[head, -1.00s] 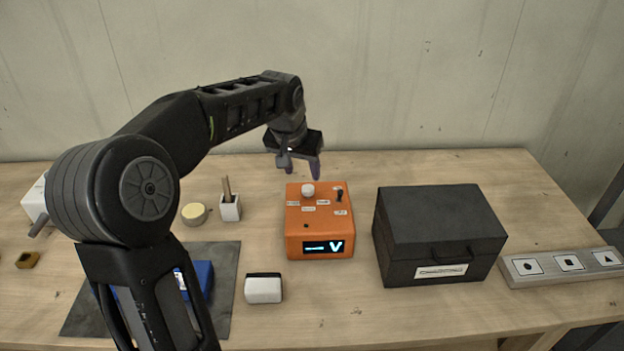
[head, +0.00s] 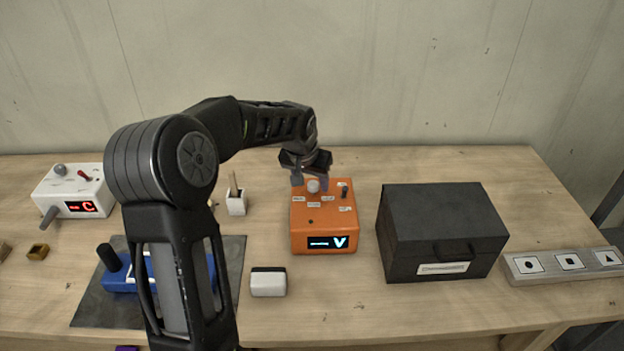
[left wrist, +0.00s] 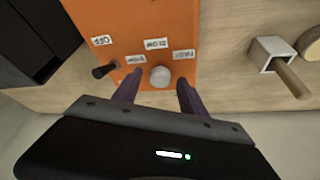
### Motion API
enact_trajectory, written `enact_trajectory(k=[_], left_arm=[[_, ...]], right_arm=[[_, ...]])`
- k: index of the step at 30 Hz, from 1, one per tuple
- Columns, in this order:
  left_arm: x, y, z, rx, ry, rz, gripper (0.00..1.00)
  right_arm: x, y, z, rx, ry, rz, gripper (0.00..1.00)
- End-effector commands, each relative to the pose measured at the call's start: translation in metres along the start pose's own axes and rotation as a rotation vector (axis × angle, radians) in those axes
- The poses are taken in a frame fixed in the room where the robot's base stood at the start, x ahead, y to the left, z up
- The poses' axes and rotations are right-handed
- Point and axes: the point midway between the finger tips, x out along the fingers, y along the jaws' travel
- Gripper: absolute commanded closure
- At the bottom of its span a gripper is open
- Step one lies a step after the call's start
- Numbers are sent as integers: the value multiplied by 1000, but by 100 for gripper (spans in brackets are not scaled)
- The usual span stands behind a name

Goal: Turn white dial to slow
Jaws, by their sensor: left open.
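The white dial (head: 313,186) is a small round knob on top of the orange box (head: 323,222). It also shows in the left wrist view (left wrist: 160,76), where small labels surround it; the slow label (left wrist: 157,43) and the fast label (left wrist: 183,54) are among them. I cannot tell which label the dial points to. My left gripper (head: 311,182) is open, pointing down at the back of the box. In the left wrist view its purple fingers (left wrist: 158,88) stand on either side of the dial, with gaps visible. My right gripper is not in view.
A black lever (head: 344,190) stands on the same box, close to the dial. A black lidded case (head: 440,235) is close on the right. A white holder (head: 236,204) is on the left, and a white block (head: 268,283) lies in front.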

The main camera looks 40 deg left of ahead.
Motion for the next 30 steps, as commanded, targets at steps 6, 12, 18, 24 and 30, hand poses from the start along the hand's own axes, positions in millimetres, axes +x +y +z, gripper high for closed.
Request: enact_trajectory(k=[6,12,18,24,30], left_arm=[[0,0,0,0,0,0,59],[0,0,0,0,0,0,76],[0,0,0,0,0,0,92],[0,0,0,0,0,0,100],[0,0,0,3,0,2,100]], right_arm=[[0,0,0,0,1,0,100],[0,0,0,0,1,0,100],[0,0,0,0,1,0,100],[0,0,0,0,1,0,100],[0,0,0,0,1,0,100]])
